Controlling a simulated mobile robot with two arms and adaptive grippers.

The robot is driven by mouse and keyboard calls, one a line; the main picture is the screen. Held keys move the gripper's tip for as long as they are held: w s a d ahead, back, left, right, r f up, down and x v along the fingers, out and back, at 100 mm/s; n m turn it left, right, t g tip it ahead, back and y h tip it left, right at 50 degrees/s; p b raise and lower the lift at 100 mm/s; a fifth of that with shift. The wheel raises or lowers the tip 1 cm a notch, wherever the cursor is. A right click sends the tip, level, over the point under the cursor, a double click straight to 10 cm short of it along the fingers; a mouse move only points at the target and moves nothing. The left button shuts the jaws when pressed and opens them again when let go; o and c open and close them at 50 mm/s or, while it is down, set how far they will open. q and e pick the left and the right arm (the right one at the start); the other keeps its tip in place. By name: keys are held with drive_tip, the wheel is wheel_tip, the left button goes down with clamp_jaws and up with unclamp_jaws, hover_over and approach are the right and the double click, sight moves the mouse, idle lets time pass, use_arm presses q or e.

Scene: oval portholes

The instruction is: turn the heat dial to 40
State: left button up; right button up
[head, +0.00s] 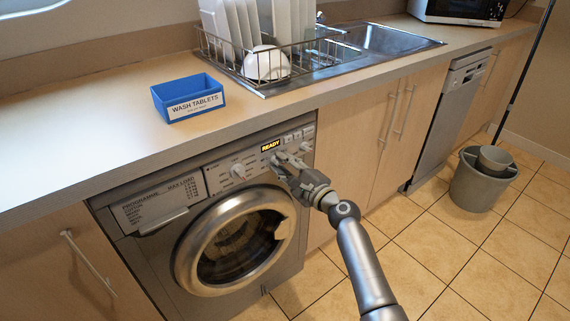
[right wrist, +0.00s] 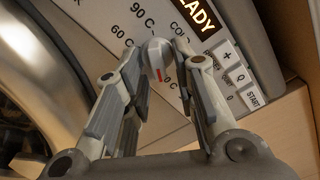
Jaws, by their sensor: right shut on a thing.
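The washing machine (head: 150,235) stands under the counter, with its control panel along the top. The heat dial (right wrist: 157,54) is a pale grey knob with a red mark, seen in the right wrist view. The figures 90 C (right wrist: 141,17) and 60 C (right wrist: 122,35) and part of COLD show around it; other figures are partly hidden by my fingers. My left gripper is not in view.
A lit READY display (head: 270,146) sits above the gripper, beside several buttons (right wrist: 238,75). Another dial (head: 238,171) is to the left. The round door (head: 190,255) is below. A blue wash tablets box (head: 187,96) and a dish rack (head: 232,70) stand on the counter.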

idle(0.3)
drive_tip(key=o, duration=0.8)
drive_tip(key=shift+d, duration=0.1)
drive_tip(key=v, duration=1.2)
drive_tip(key=shift+f, duration=0.1)
